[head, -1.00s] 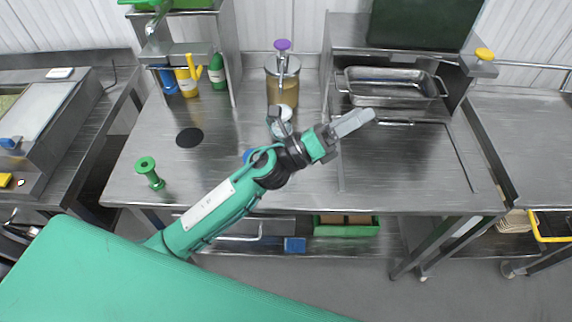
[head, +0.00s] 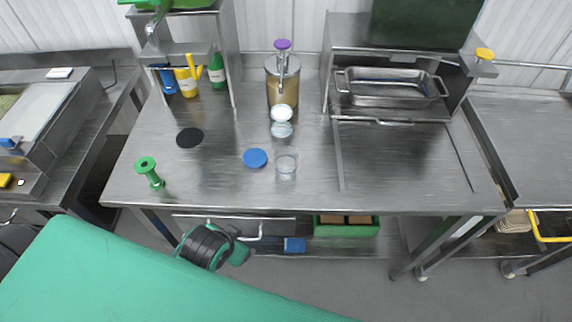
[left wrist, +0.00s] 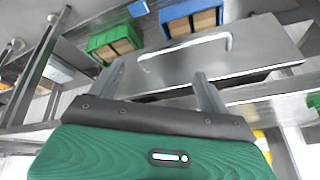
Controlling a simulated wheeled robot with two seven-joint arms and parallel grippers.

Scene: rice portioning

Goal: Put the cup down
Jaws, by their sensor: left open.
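A clear cup (head: 286,165) stands upright on the steel table, to the right of a blue round lid (head: 255,158). No gripper touches it. A second clear cup (head: 281,129) with something white at its top stands below the dispenser (head: 282,82). My left gripper (left wrist: 158,88) is open and empty in the left wrist view, its two fingers apart in front of the table's underside and drawer. In the head view my left arm is folded low in front of the table edge, and its fingers are hidden. My right gripper is not in view.
A green spool-like stand (head: 149,172) and a black disc (head: 189,138) are on the table's left. A steel tray (head: 390,88) stands at the back right. Under the table is a green crate (head: 346,230). The table's front right is clear.

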